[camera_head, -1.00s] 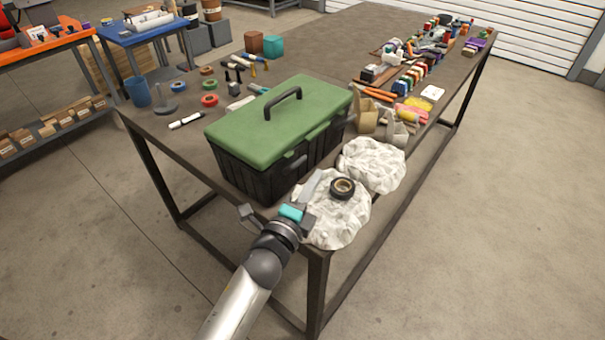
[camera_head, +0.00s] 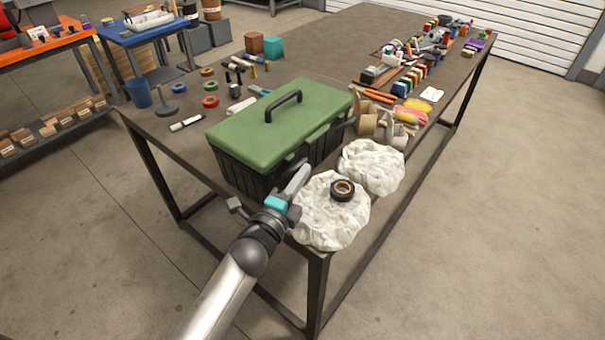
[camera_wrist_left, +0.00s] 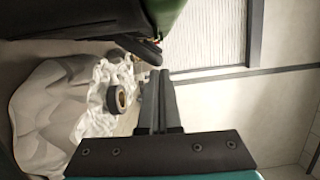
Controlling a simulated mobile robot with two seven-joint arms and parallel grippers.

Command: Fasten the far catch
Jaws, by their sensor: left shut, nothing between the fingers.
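The black toolbox (camera_head: 240,178) with a green lid (camera_head: 275,125) stands on the table, lid down. The far catch (camera_head: 346,122) is a small dark part on its right-hand long side, under the lid edge; its exact position is hard to make out. In the left wrist view a dark lever-like part (camera_wrist_left: 140,48) sticks out below the green lid (camera_wrist_left: 168,12); I cannot tell which catch it is. My left gripper (camera_head: 303,171) is shut and empty beside the near end of that side. Its fingers also show in the left wrist view (camera_wrist_left: 158,78). The near catch is hidden or unclear behind it.
Two crumpled white cloths (camera_head: 325,222) (camera_head: 370,168) lie along the table edge beside the toolbox. A dark tape roll (camera_head: 343,190) lies on the nearer one. Cardboard pieces (camera_head: 367,120) stand beyond the far end. Open floor lies right of the table (camera_head: 420,125).

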